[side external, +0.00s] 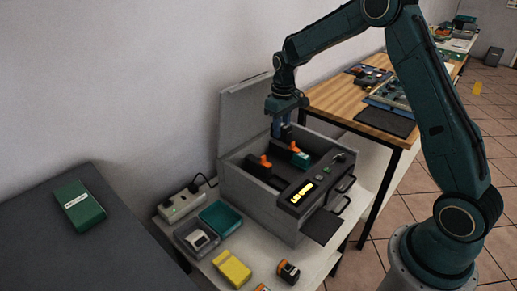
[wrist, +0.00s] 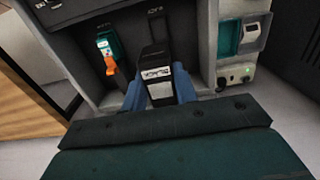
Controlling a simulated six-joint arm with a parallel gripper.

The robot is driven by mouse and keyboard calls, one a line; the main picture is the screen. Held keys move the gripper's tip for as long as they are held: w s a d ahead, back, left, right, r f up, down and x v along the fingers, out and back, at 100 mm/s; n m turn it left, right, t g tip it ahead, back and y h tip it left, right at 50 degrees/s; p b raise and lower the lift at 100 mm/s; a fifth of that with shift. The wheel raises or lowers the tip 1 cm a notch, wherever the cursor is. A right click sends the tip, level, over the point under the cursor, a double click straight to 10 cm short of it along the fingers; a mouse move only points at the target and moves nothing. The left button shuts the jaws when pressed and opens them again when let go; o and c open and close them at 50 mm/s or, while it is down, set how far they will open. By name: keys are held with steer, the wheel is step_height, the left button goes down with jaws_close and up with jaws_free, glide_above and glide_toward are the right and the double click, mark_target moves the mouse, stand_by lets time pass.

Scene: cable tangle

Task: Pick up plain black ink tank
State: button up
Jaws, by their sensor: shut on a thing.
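My gripper (side external: 277,128) is over the rear of the open grey printer (side external: 262,208). In the side view the tank (side external: 287,133) shows as a small dark block beside the fingers, partly hidden. It appears upright, near the top of the printer's bay. I cannot tell whether its lower end touches the slot.
A teal-labelled tank (side external: 302,160) with an orange tab stands in the bay; another orange tab (side external: 265,160) is left of it. The raised lid (side external: 243,112) stands behind.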

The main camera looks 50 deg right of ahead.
steer(key=shift+r, duration=0.35)
stand_by(0.4)
